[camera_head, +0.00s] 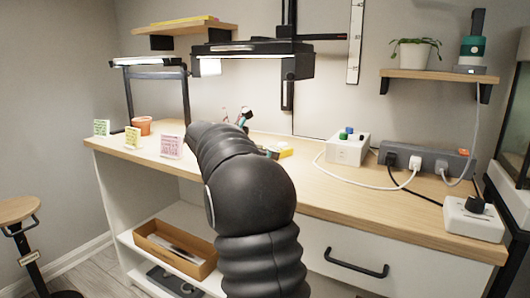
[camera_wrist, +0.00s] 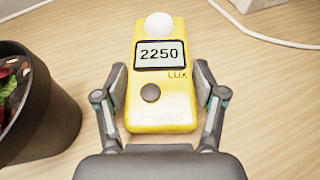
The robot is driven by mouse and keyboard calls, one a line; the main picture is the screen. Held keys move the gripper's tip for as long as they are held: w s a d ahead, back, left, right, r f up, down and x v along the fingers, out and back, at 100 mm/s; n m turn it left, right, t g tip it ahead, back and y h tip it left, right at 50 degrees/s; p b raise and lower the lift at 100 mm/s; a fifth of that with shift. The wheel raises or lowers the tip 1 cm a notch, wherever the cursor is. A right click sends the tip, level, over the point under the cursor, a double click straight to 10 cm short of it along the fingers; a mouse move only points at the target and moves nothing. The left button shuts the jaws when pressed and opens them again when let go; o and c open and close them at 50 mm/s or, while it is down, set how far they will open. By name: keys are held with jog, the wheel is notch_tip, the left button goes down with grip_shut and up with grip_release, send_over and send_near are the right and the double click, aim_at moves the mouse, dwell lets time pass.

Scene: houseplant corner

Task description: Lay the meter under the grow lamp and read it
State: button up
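The yellow light meter (camera_wrist: 160,105) has a white dome, a grey button and a display reading 2250, with LUX printed beside it. It lies face up at the wooden table top, display toward the wrist camera. My gripper (camera_wrist: 160,88) has a finger along each long side of it, with the pads appearing to press on its edges. In the head view, the meter (camera_head: 287,152) is a small yellow patch beyond my arm, which hides most of my gripper. The black grow lamp (camera_head: 253,59) hangs over this part of the table (camera_head: 330,187).
A dark pot (camera_wrist: 45,125) with red and green leaves stands close left of my gripper. A white box (camera_head: 346,149) with coloured knobs, a cable and a grey power strip (camera_head: 430,159) lie to the right. Note cards (camera_head: 171,147) and an orange pot (camera_head: 142,126) stand at left.

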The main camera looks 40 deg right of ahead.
jog(key=shift+o, duration=0.7)
jog(key=shift+r, duration=0.15)
jog(key=shift+a+r, duration=0.15)
jog(key=shift+a, duration=0.1)
jog(key=p+v, duration=0.1)
jog(key=v, duration=1)
jog(key=shift+a+r, duration=0.15)
jog(key=shift+a, duration=0.05)
jog(key=shift+s, duration=0.1)
jog(key=s+a+m+y, duration=0.1)
jog(key=s, duration=0.1)
jog(key=s+a+f+m+t+y, duration=0.1)
jog(key=s, duration=0.1)
jog(key=s+a+f+m+y, duration=0.1)
jog(key=s+a, duration=0.1)
jog(key=shift+s+f+t, duration=0.15)
jog(key=shift+f+t, duration=0.1)
jog(key=shift+t, duration=0.05)
jog(key=s+a+f+m+t+y, duration=0.2)
jog(key=s+a+f+m+y, duration=0.3)
jog(key=s+a, duration=0.5)
jog(key=s+a+f+m+t+y, duration=0.2)
jog(key=s+a+f+m+y, duration=0.3)
jog(key=s+a+f+m, duration=0.5)
jog(key=s+f, duration=0.1)
jog(key=s, duration=0.3)
jog(key=shift+s+a+f+y, duration=0.3)
jog(key=shift+a+f, duration=0.1)
